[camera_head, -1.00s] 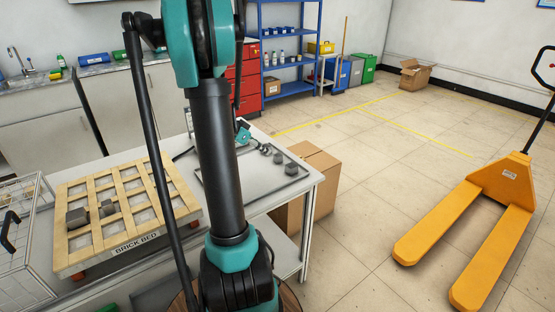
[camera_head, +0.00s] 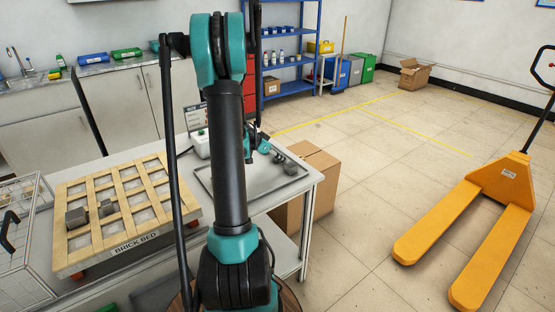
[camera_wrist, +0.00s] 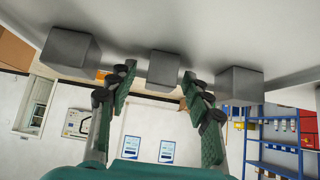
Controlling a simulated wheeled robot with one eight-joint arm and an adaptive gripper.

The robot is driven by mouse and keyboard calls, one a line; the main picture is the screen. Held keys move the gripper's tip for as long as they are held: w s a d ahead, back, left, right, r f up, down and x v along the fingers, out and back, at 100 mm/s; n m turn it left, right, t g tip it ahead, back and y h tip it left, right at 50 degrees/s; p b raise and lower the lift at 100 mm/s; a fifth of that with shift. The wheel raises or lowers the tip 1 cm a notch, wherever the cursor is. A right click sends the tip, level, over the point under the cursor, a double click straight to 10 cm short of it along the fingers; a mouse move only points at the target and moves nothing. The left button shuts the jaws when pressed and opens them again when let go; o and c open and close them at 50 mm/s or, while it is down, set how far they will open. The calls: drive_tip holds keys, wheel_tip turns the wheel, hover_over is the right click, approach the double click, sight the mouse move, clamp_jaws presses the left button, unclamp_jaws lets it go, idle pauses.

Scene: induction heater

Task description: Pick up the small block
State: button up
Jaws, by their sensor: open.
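The wrist view looks inverted, with the light surface (camera_wrist: 240,25) along the top. Three grey blocks rest on it: a left block (camera_wrist: 69,50), a middle block (camera_wrist: 164,68) and a right block (camera_wrist: 240,86). The middle one looks smallest. My gripper (camera_wrist: 157,86) is open and empty, with its green-padded fingertips either side of the middle block; I cannot tell whether they touch it. In the head view my gripper (camera_head: 262,146) is low over the grey tray (camera_head: 236,188). A grey block (camera_head: 290,166) shows to its right; the others are partly hidden.
The brick bed (camera_head: 130,250), a wooden grid with grey blocks (camera_head: 76,217) on it, stands at left beside a wire basket (camera_head: 18,255). A white device (camera_head: 199,143) is behind the tray. Cardboard boxes (camera_head: 318,175) stand right of the table. A yellow pallet jack (camera_head: 490,190) is farther right.

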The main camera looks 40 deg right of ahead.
clamp_jaws()
idle(0.3)
drive_tip(key=shift+r, duration=0.1)
wheel_tip(320, 180, up, 20)
idle(0.7)
